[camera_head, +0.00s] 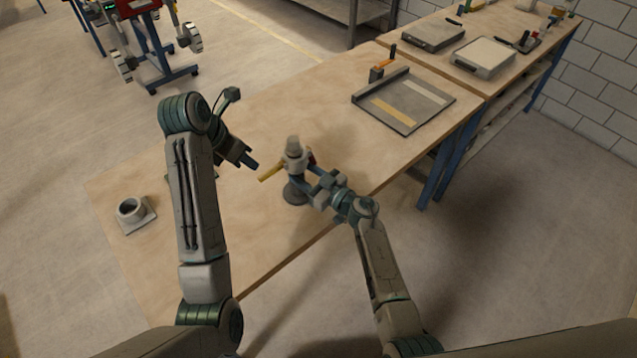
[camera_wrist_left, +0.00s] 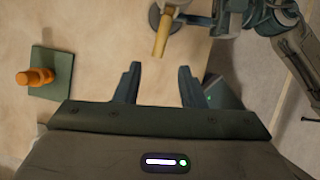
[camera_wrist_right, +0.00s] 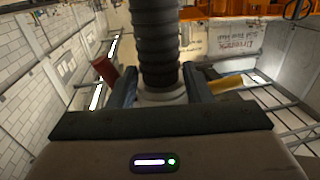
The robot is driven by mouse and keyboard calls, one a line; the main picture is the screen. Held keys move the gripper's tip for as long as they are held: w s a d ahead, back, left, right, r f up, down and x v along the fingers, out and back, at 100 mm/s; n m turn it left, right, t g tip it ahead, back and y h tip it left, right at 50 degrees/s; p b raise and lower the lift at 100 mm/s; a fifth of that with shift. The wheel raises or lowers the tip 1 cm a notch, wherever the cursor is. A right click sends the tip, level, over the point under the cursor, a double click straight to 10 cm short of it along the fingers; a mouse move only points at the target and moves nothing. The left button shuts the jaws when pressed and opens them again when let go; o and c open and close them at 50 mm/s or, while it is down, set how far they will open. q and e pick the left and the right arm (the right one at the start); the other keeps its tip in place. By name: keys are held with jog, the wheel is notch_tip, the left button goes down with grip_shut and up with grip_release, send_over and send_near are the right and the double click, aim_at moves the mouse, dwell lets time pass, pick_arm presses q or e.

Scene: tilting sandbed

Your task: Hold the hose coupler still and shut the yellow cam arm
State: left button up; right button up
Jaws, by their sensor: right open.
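The pale hose coupler (camera_head: 295,158) stands upright on a dark round base (camera_head: 294,194) near the table's front edge. In the right wrist view, a black ribbed hose (camera_wrist_right: 157,40) rises from the coupler's pale collar (camera_wrist_right: 162,95). The yellow cam arm (camera_head: 270,172) sticks out to the left; it also shows in the left wrist view (camera_wrist_left: 162,36). A red arm (camera_wrist_right: 104,69) sticks out on the opposite side. My right gripper (camera_wrist_right: 160,90) is open, its fingers on either side of the coupler; contact is unclear. My left gripper (camera_wrist_left: 160,80) is open and empty, short of the yellow arm.
A grey ring on a square plate (camera_head: 132,210) sits at the table's left end. The left wrist view shows an orange piece (camera_wrist_left: 36,77) on a green plate (camera_wrist_left: 57,84). A grey tray (camera_head: 405,103) lies farther back. The tabletop behind the coupler is clear.

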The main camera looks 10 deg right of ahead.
jog(key=shift+x, duration=0.9)
jog(key=shift+c, duration=0.3)
